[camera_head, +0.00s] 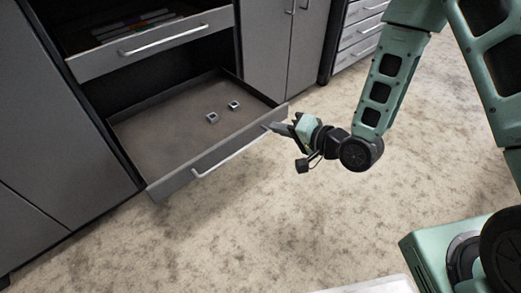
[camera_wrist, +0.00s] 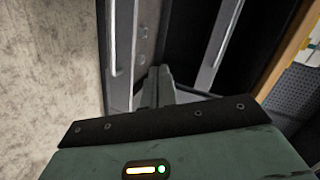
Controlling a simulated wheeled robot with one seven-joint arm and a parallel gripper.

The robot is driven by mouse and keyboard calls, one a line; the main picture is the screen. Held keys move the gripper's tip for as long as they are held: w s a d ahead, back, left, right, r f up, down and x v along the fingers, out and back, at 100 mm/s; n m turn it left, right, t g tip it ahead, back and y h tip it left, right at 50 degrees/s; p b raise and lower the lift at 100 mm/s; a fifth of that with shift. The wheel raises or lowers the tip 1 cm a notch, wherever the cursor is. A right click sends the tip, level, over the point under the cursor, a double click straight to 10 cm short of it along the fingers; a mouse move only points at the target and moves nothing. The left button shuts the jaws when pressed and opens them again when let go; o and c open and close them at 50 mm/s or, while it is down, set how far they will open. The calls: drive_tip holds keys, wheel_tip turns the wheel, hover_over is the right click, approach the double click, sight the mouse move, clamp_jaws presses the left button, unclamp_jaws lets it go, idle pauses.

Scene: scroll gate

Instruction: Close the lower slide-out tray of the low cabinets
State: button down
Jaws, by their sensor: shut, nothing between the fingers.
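The lower slide-out tray (camera_head: 160,125) is pulled out of the low cabinet in the head view. Its grey front panel (camera_head: 170,187) carries a bar handle (camera_head: 231,157). Two small square metal pieces lie on the tray floor. My gripper (camera_head: 268,126) is shut and empty at the right end of the tray's front panel, beside the handle; I cannot tell whether it touches the panel. In the wrist view my gripper (camera_wrist: 160,72) points toward the tray, with the tray's handle (camera_wrist: 111,40) to its left.
An upper drawer (camera_head: 150,48) with a bar handle is also out, above the tray, with flat items inside. Closed cabinet doors (camera_head: 275,45) stand right of the tray, and a drawer unit (camera_head: 358,35) stands beyond them. The mottled floor (camera_head: 260,230) in front is clear.

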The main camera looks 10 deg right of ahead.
drive_tip(key=d+f+m+t+b, duration=0.3)
drive_tip(key=d+f+m+b, duration=0.15)
drive_tip(key=f+b, duration=0.5)
drive_tip(key=m+t+b, duration=0.1)
drive_tip(key=b, duration=0.4)
approach(254, 125)
drive_tip(key=x, duration=0.6)
drive_tip(key=shift+w+a, duration=0.2)
drive_tip(key=shift+w, duration=0.1)
drive_tip(key=shift+a, duration=0.1)
